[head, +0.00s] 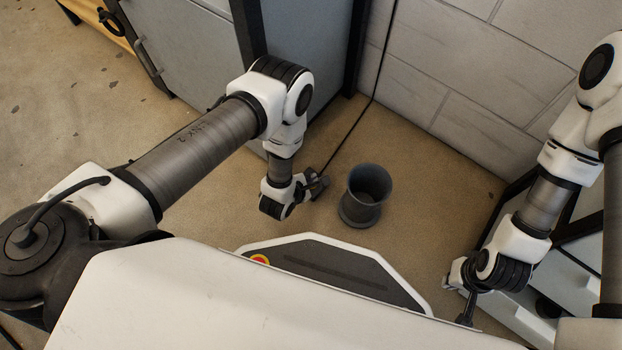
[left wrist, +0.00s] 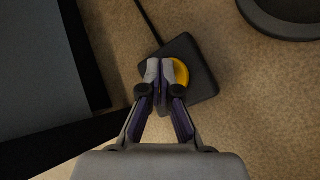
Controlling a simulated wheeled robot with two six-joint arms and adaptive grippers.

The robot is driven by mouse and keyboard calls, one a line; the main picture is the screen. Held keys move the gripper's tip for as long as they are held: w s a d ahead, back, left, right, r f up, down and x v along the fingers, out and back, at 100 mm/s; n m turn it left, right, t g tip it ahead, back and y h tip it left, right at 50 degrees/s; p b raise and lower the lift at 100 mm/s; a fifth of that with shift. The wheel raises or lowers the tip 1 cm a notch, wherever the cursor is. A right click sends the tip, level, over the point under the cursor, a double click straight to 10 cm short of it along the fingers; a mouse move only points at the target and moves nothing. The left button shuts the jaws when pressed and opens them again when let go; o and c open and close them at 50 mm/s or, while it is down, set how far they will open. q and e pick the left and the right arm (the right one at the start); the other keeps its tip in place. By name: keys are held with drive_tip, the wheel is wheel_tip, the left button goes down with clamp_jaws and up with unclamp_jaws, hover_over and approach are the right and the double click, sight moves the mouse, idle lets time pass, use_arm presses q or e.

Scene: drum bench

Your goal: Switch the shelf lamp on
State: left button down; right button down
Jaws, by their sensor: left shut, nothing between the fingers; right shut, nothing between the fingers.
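A dark square switch box (left wrist: 203,86) with a round yellow button (left wrist: 183,75) lies on the floor in the left wrist view, a cord running from it. My left gripper (left wrist: 160,68) is shut and empty, pointing down over the box. Its fingertips overlap the left part of the button; I cannot tell whether they touch it. In the head view my left gripper (head: 316,187) is low near the floor and largely hides the box. My right gripper (head: 466,318) is shut and empty at the lower right. The shelf lamp is not in view.
A dark round bin (head: 366,196) stands just right of the left gripper. A black cord (head: 362,122) runs up along the block wall (head: 440,75). A grey cabinet (head: 190,50) stands behind my left arm. A drawer unit (head: 515,300) is near the right gripper.

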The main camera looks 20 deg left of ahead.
use_arm(q)
drive_tip(key=shift+r+p, duration=0.9)
drive_tip(key=shift+p, duration=0.1)
drive_tip(key=shift+r, duration=0.1)
wheel_tip(320, 180, up, 6)
drive_tip(key=p, duration=0.6)
